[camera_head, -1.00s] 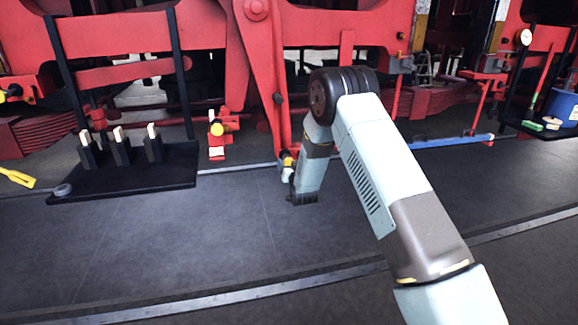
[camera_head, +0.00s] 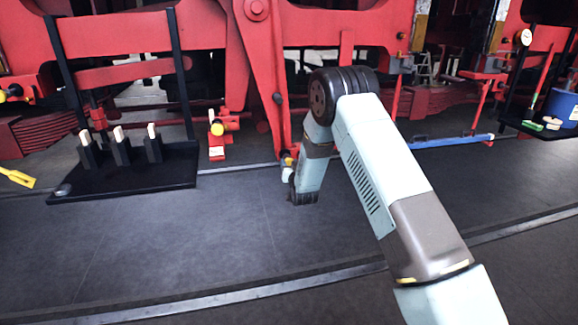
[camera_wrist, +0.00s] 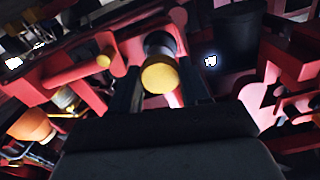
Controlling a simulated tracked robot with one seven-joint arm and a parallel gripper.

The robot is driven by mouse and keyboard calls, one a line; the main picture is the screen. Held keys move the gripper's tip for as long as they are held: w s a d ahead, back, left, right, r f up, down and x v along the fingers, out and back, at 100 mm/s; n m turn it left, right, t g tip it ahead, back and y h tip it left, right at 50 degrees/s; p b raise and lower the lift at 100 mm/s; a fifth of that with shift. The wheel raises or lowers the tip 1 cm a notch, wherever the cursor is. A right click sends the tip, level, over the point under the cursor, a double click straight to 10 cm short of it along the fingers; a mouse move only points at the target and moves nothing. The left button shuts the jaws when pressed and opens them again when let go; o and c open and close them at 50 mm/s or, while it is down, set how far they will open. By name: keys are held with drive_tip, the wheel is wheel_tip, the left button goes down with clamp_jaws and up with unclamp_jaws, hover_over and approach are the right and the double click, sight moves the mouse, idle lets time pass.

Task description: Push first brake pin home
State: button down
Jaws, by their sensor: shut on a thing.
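A brake pin (camera_wrist: 160,75) with a round yellow end and a dark collar is in the middle of the wrist view. It points into the red brake gear, and how deep it sits is hidden. My gripper (camera_wrist: 161,92) has its dark fingers on both sides of the pin and is shut on it. In the head view my gripper (camera_head: 288,170) is low beside the red hanger, partly hidden by my arm. Another yellow-ended pin (camera_head: 217,128) shows on a red bracket to its left, and a further one (camera_head: 14,92) at the far left.
A black tray (camera_head: 130,185) with several pale-topped blocks stands at the left. A yellow tool (camera_head: 17,179) lies at the left edge. A blue bar (camera_head: 450,141) is at the right, with a shelf holding a blue bucket (camera_head: 562,107). The grey floor in front is clear.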

drive_tip(key=shift+x, duration=1.15)
drive_tip(key=shift+r, duration=0.15)
drive_tip(key=c, duration=0.5)
unclamp_jaws()
drive_tip(key=shift+w, duration=0.1)
drive_tip(key=v, duration=1.3)
drive_tip(key=shift+s+d, duration=0.1)
drive_tip(key=shift+s, duration=0.25)
